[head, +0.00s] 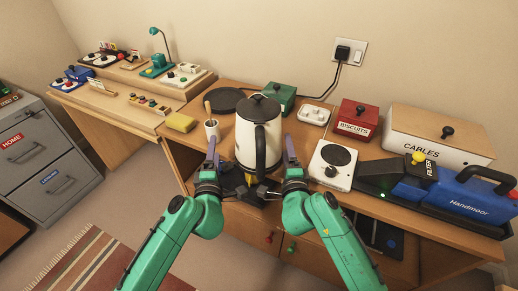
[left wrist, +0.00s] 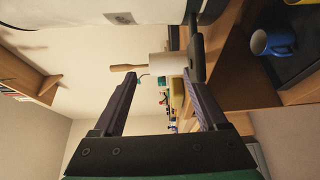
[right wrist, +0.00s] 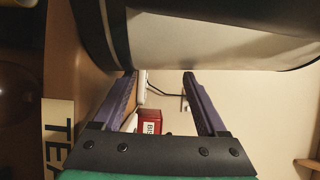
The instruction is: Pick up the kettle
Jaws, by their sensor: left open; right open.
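The kettle (head: 246,142), pale with a black lid and black handle, stands upright on the desk. The handle (head: 261,150) faces me. My left gripper (head: 212,148) is open just left of the kettle, and my right gripper (head: 289,150) is open just right of it. Neither holds anything. In the right wrist view the kettle's pale side (right wrist: 210,42) fills the top, beyond the fingertips. In the left wrist view a pale body, probably the kettle (left wrist: 70,14), lies along the top edge. I cannot tell whether a finger touches it.
A white cup (head: 211,129) with a wooden utensil stands close beyond my left gripper. A white hotplate unit (head: 333,165) is right of my right gripper. A red biscuits box (head: 357,118), green box (head: 281,97) and blue Handmoor machine (head: 465,197) crowd the desk.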

